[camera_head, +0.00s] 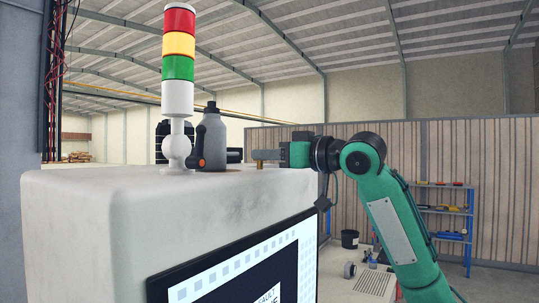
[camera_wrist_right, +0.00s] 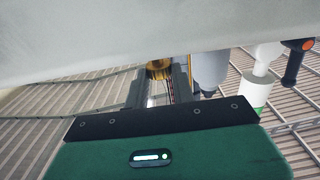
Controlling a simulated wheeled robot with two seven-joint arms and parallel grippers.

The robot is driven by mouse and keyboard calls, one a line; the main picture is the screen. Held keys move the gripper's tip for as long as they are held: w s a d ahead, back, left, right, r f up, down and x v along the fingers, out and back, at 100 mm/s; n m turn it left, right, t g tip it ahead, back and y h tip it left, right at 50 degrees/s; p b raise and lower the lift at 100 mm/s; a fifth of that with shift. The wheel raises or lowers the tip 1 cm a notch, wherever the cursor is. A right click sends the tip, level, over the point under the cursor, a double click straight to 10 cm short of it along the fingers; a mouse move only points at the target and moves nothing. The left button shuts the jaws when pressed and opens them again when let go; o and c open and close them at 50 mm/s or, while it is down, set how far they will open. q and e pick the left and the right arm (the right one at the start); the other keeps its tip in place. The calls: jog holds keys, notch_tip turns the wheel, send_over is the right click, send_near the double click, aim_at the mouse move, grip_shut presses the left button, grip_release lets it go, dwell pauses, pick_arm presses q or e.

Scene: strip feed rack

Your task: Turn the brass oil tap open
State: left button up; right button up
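The brass oil tap (camera_head: 265,156) stands at the right part of the cabinet's top, small and partly hidden by my right gripper. My right gripper (camera_head: 284,155) comes in level from the right and its front end is at the tap. In the right wrist view the two fingers (camera_wrist_right: 160,83) have a gap between them, and a brass part of the tap (camera_wrist_right: 158,68) shows at the fingertips, between them. Whether the fingers press on it I cannot tell. The tap's lever position is not clear. My left gripper is not in view.
The white cabinet (camera_head: 150,215) carries a light tower (camera_head: 178,70) and a grey bottle (camera_head: 213,138) left of the tap. A black item with an orange end (camera_wrist_right: 302,58) shows near the tower.

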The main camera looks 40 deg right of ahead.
jog(key=shift+y, duration=0.3)
jog(key=shift+w+d+n+g+y, duration=0.1)
jog(key=shift+d+n+g+y, duration=0.05)
jog(key=shift+n+g+y, duration=0.6)
jog(key=shift+w+d+n+g+y, duration=0.15)
jog(key=shift+n+g+y, duration=0.3)
jog(key=shift+n+y, duration=0.5)
jog(key=n+g+y, duration=0.4)
jog(key=g+y, duration=0.1)
jog(key=shift+w+d, duration=0.3)
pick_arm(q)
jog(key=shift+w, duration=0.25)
pick_arm(e)
jog(key=shift+w+d+n+g+y, duration=0.1)
jog(key=shift+n+g+y, duration=0.25)
jog(key=shift+n+g, duration=0.6)
jog(key=shift+w+a+n+g+y, duration=0.25)
jog(key=shift+n+g, duration=0.35)
jog(key=shift+g, duration=0.65)
jog(key=shift+d+n+g+y, duration=0.25)
jog(key=shift+n+g+y, duration=0.15)
jog(key=shift+n+g, duration=0.55)
jog(key=shift+g, duration=0.35)
jog(key=o, duration=1)
